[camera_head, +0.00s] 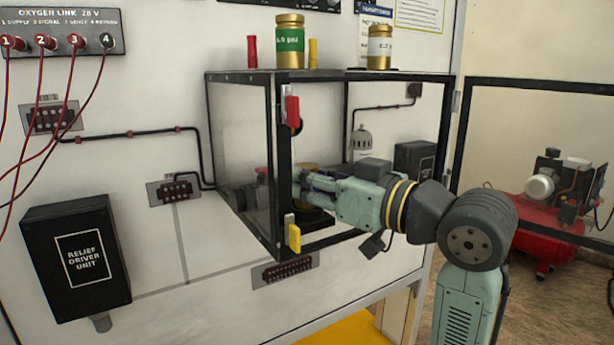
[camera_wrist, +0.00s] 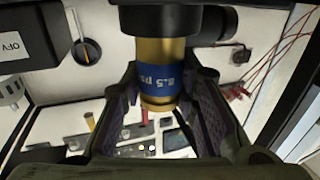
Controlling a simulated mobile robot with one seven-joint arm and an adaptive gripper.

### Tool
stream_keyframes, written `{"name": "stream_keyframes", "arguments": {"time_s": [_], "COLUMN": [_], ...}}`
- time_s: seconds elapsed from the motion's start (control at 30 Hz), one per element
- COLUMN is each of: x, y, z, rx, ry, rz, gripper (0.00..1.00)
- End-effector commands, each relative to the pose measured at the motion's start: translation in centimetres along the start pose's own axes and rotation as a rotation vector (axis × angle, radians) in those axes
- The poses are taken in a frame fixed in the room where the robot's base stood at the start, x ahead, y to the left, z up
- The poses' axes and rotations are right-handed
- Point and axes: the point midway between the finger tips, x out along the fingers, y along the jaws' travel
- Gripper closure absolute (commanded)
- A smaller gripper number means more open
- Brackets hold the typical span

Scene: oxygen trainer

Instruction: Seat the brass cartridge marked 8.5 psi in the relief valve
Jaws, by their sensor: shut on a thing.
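The brass cartridge with the blue 8.5 psi band (camera_wrist: 162,72) is between my fingers in the wrist view, with its lettering upside down there. My gripper (camera_wrist: 163,98) is shut on it. In the wrist view one end of the cartridge meets a black round fitting (camera_wrist: 160,20), which looks like the relief valve. I cannot tell how deep the cartridge sits in it. In the head view my gripper (camera_head: 303,182) is inside the clear black-framed case, above a dark round base (camera_head: 316,217). My fingers and the frame mostly hide the cartridge there.
The case's door (camera_head: 535,92) stands open at right. The black OFV box (camera_wrist: 25,38) is close by in the wrist view.

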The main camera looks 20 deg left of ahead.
Motion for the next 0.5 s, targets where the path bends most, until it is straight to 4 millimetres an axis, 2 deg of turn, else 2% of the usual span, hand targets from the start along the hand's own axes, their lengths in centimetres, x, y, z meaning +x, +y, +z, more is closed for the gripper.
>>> {"name": "stream_keyframes", "arguments": {"time_s": [0.5], "x": [0.0], "y": [0.0], "z": [1.4], "rx": [-0.001], "ry": [0.001], "rz": [0.000], "gripper": [1.00]}}
